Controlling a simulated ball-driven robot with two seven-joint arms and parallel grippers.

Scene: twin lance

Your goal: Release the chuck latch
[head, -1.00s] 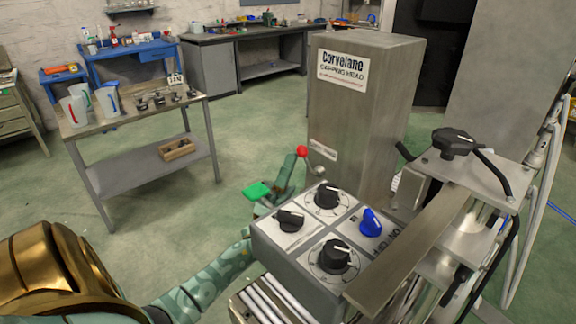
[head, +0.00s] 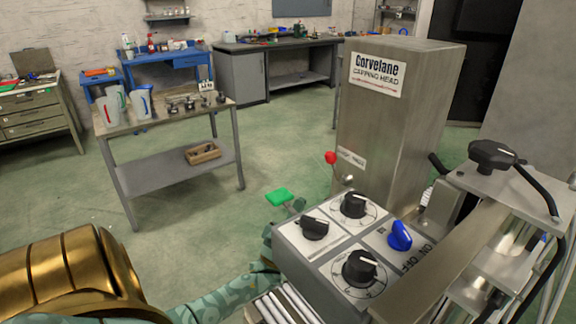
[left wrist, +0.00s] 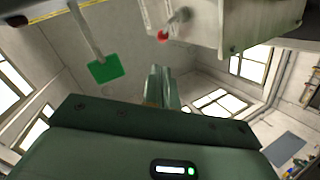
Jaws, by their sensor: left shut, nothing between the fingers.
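A lever with a red ball (head: 331,157) stands at the lower left side of the grey capping head (head: 385,125); I take it as the chuck latch. It also shows at the top of the left wrist view (left wrist: 163,37). My left gripper (head: 297,205) is mostly hidden behind the control box, below and left of the red ball. In the left wrist view its narrow fingers (left wrist: 160,76) are together and empty, apart from the lever. My right gripper is not in view.
A green paddle (head: 279,197) on a rod stands close to my left gripper. The control box (head: 335,245) with black knobs and a blue switch (head: 400,235) is in front. A metal side table (head: 175,165) stands at left, with open floor between.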

